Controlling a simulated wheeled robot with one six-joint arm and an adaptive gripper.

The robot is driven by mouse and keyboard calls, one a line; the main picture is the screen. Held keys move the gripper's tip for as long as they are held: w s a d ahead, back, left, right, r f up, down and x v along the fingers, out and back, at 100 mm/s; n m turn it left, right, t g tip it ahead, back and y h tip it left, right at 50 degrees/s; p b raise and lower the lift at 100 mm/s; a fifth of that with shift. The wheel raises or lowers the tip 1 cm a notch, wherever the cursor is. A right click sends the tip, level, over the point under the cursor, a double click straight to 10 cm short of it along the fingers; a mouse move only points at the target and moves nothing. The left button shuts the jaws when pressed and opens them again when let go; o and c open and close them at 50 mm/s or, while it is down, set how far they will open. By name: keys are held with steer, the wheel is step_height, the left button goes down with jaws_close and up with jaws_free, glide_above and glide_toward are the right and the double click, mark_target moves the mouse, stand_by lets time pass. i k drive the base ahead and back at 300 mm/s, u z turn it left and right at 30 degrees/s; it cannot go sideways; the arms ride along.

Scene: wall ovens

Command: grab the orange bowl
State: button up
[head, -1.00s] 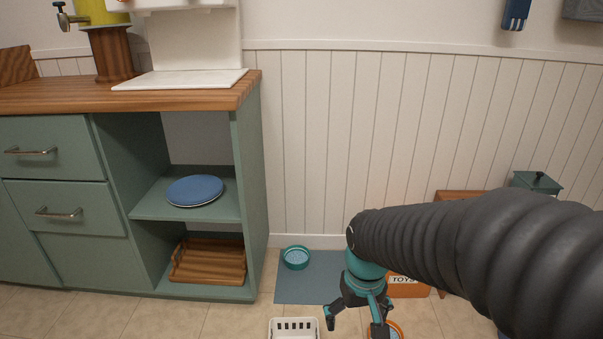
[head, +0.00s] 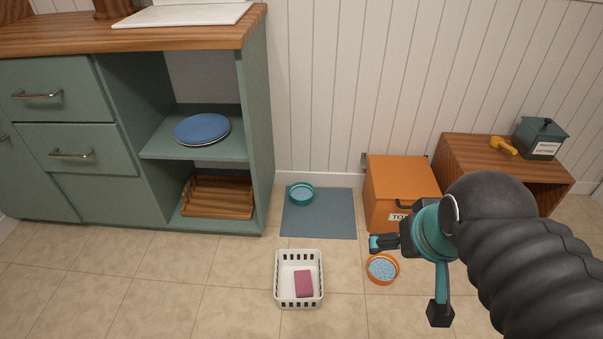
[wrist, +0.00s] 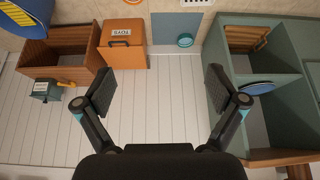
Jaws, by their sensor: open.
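The orange bowl (head: 370,276), filled with light blue pieces, stands on the tiled floor in front of the orange toy box. In the head view my gripper (head: 411,278) appears just right of the bowl, with one finger above it in the picture and the other to its lower right. My gripper is open and empty, and its spread fingers also show in the wrist view (wrist: 160,89). That view faces mostly the panelled wall; only a sliver of orange, perhaps the bowl, shows at its top edge.
A white basket (head: 284,291) with a pink block stands left of the bowl. A teal bowl (head: 301,203) sits on a blue-grey mat (head: 319,222). The orange toy box (head: 400,180) and a wooden stand (head: 480,143) line the wall. Open tile lies front left.

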mark_target(383, 269)
steer(key=u, duration=0.6)
steer(key=k, duration=1.35)
steer(key=z, duration=0.6)
